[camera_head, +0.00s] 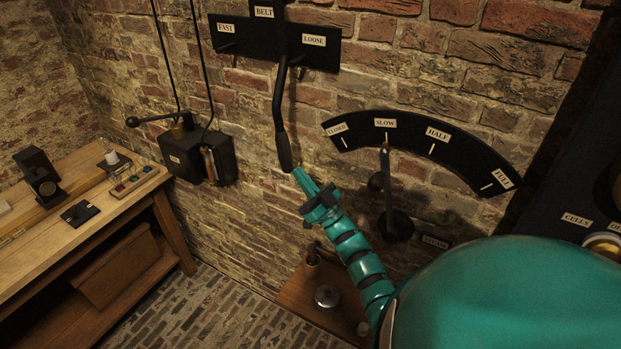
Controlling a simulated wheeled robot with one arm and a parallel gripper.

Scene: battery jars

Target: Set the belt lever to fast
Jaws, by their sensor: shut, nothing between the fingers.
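The belt lever (281,110) is a long dark handle hanging from the black belt plate (264,43) on the brick wall. The plate has a FAST label (226,28) at its left and a LOOSE label (313,41) at its right. The lever hangs nearly straight down, its grip end between the two pegs' sides and a little below the plate. My gripper (300,175) is teal, shut and empty. Its tips are just right of and below the lever's lower end; I cannot tell whether they touch it.
Right of my gripper is a black dial arc (385,124) marked CLOSED, SLOW, HALF and FULL, with its own lever (387,190) near SLOW. A black switch box (200,155) is on the wall at left. A wooden bench (100,215) stands at far left. A low wooden surface (300,290) is below.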

